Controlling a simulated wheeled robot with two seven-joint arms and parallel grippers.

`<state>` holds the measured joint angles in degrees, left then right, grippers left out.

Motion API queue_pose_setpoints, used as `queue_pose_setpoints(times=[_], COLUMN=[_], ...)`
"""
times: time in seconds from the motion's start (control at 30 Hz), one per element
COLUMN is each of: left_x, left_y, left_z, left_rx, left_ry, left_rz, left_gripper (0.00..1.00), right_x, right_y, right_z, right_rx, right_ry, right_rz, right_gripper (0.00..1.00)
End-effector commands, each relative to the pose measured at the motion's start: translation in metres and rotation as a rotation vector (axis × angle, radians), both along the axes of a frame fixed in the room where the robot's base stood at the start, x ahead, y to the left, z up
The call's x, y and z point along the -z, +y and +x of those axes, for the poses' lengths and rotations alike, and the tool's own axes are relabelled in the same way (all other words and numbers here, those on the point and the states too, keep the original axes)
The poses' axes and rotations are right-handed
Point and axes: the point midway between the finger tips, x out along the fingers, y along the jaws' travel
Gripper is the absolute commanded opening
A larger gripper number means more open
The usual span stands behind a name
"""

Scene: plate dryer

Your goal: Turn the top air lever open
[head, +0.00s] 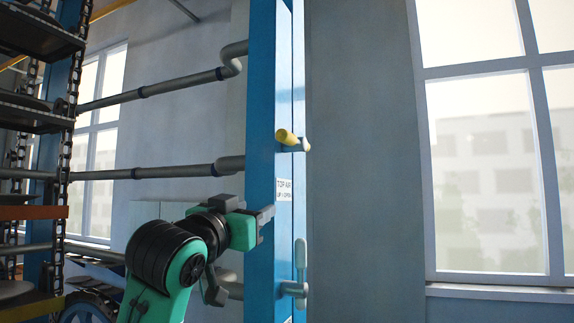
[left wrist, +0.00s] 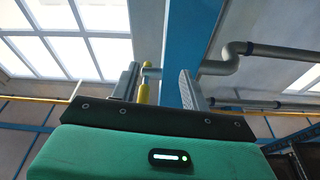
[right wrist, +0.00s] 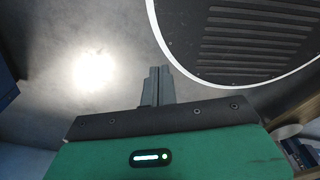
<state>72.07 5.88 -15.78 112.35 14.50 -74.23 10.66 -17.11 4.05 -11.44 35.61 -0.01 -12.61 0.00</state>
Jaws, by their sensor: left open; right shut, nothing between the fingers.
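The top air lever (head: 288,137) has a yellow handle and sits on the side of a blue post (head: 262,100), pointing up and to the left in the head view. A white label (head: 284,190) reading "TOP AIR" is below it. My left gripper (head: 266,222) is open beside the post, lower than the lever. In the left wrist view, the yellow lever (left wrist: 143,94) shows between the open fingers (left wrist: 160,85), close to the left finger; contact cannot be told. My right gripper (right wrist: 160,78) is shut and empty, seen only in the right wrist view.
A grey lower lever (head: 300,262) is on the same post. Grey pipes (head: 150,172) run left from the post. A chain rack (head: 40,120) stands at the far left. Right of the post are a plain wall (head: 362,160) and a window (head: 490,150).

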Motion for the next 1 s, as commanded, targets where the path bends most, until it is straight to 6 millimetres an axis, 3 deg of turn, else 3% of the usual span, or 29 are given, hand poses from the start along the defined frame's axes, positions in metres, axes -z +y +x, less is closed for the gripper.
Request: queue_pose_setpoints(times=[0.03,0.1,0.2,0.4,0.57,1.0], left_x=[-0.025,-0.050,-0.075,-0.094,-0.104,-0.134], left_y=[-0.003,-0.006,-0.008,-0.012,-0.018,-0.044], left_z=[-0.011,-0.022,-0.035,-0.041,-0.026,0.042], left_rx=[0.006,0.016,0.024,0.030,0.030,0.029], left_ry=[-0.039,-0.079,-0.119,-0.144,-0.142,-0.142], left_rz=[-0.002,-0.005,-0.006,-0.007,-0.007,-0.006], left_gripper=[0.46,0.46,0.46,0.46,0.46,0.46], right_x=[0.000,0.000,0.000,-0.003,-0.017,-0.065], right_y=[-0.001,-0.003,-0.006,-0.011,-0.013,-0.010], right_z=[0.000,-0.001,-0.002,-0.003,-0.003,-0.003], right_rx=[0.000,-0.001,-0.002,-0.004,-0.004,-0.003], right_ry=[0.001,0.002,0.002,0.003,0.004,0.004], right_rz=[-0.001,-0.002,-0.006,-0.012,-0.014,-0.011], right_gripper=[0.00,0.00,0.00,0.00,0.00,0.00])
